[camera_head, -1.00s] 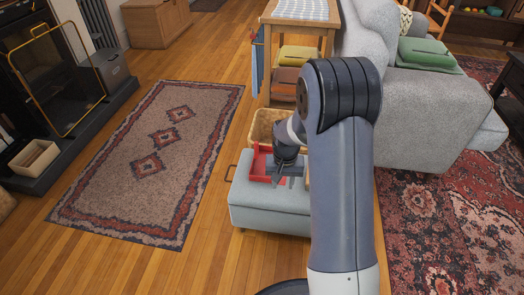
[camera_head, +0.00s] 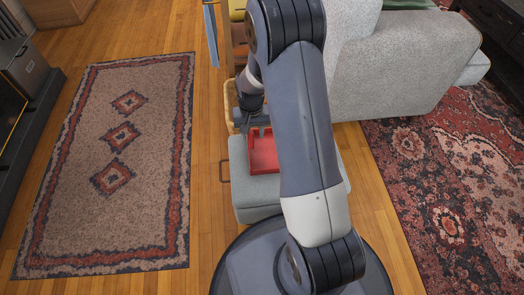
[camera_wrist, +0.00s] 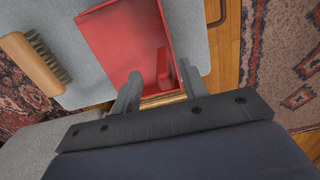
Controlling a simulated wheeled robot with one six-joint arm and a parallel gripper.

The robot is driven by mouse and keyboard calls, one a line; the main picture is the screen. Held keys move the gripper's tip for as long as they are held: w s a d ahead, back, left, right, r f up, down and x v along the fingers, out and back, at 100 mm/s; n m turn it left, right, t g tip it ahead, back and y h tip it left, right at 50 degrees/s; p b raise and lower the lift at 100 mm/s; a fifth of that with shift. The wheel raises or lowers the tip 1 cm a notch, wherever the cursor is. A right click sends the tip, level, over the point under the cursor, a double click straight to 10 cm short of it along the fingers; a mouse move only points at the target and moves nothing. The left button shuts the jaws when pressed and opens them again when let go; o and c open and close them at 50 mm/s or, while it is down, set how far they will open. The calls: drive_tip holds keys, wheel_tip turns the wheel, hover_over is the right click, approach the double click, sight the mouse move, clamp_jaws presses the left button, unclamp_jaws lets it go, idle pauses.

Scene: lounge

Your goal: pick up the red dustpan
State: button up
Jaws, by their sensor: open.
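The red dustpan (camera_head: 263,156) lies on the grey padded bench (camera_head: 247,190), partly hidden by my arm in the head view. In the wrist view the dustpan (camera_wrist: 125,38) fills the upper middle, its short raised red part (camera_wrist: 164,66) facing my gripper. My gripper (camera_wrist: 160,74) is open, with its two fingers apart on either side of that part. Whether the fingers touch it I cannot tell. In the head view my gripper (camera_head: 257,128) is at the far end of the dustpan.
A wicker basket (camera_head: 229,100) stands behind the bench. A grey sofa (camera_head: 390,70) is to the right. Patterned rugs lie left (camera_head: 110,165) and right (camera_head: 440,180).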

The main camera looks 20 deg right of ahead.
sight(251, 141)
drive_tip(key=f+b, duration=0.1)
drive_tip(key=f, duration=0.2)
drive_tip(key=f+b, duration=0.1)
drive_tip(key=f, duration=0.1)
drive_tip(key=shift+w+a+f+b, duration=0.2)
drive_tip(key=shift+w+f+b, duration=0.05)
drive_tip(key=shift+b, duration=0.1)
drive_tip(key=shift+r, duration=0.1)
drive_tip(key=shift+c, duration=0.5)
clamp_jaws()
